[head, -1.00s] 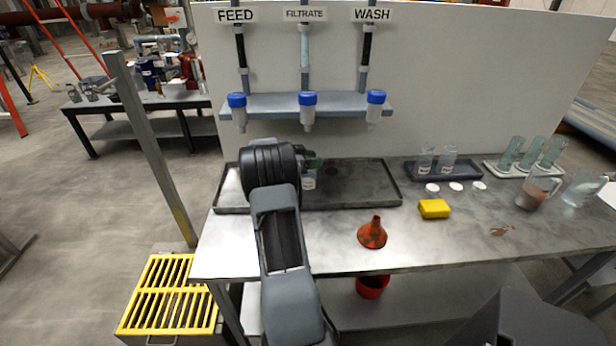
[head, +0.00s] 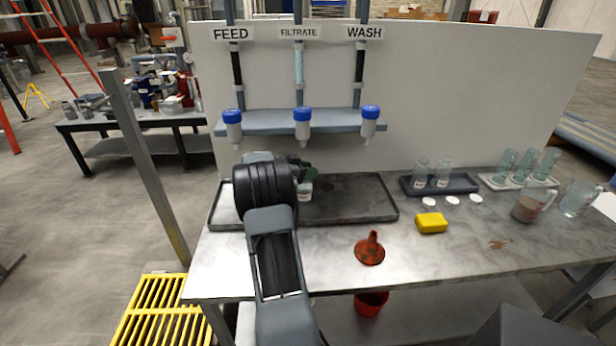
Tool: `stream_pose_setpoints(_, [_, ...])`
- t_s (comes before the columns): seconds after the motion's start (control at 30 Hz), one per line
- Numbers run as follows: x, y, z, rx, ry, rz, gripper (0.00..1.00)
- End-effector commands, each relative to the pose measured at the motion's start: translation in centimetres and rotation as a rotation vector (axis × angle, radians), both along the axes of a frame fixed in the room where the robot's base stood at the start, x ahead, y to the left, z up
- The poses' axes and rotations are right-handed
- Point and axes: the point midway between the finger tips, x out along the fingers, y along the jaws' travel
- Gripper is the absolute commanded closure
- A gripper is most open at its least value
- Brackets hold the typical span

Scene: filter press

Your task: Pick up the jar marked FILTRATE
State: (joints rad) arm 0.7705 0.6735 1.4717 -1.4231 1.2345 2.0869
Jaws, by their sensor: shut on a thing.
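A small clear jar with a white label (head: 305,191) stands or is held at the dark tray, below the shelf's middle blue-capped valve. My gripper (head: 306,175) is around its upper part and shut on it; my arm hides part of the jaws. The label's writing is too small to read. I cannot tell whether the jar touches the tray floor. The FILTRATE sign (head: 299,32) is on the wall board above the middle line, between FEED (head: 231,34) and WASH (head: 365,33).
The dark tray (head: 365,213) is otherwise empty. The valve shelf (head: 335,121) overhangs the tray.

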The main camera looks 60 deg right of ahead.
Motion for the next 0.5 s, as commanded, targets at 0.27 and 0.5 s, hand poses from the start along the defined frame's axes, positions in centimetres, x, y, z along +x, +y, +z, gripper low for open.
stream_pose_setpoints(0.27, [0.0,0.0,3.1,-0.003,-0.003,0.0,1.0])
stream_pose_setpoints(0.5, [-0.5,0.8,4.7,-0.002,-0.001,0.001,1.0])
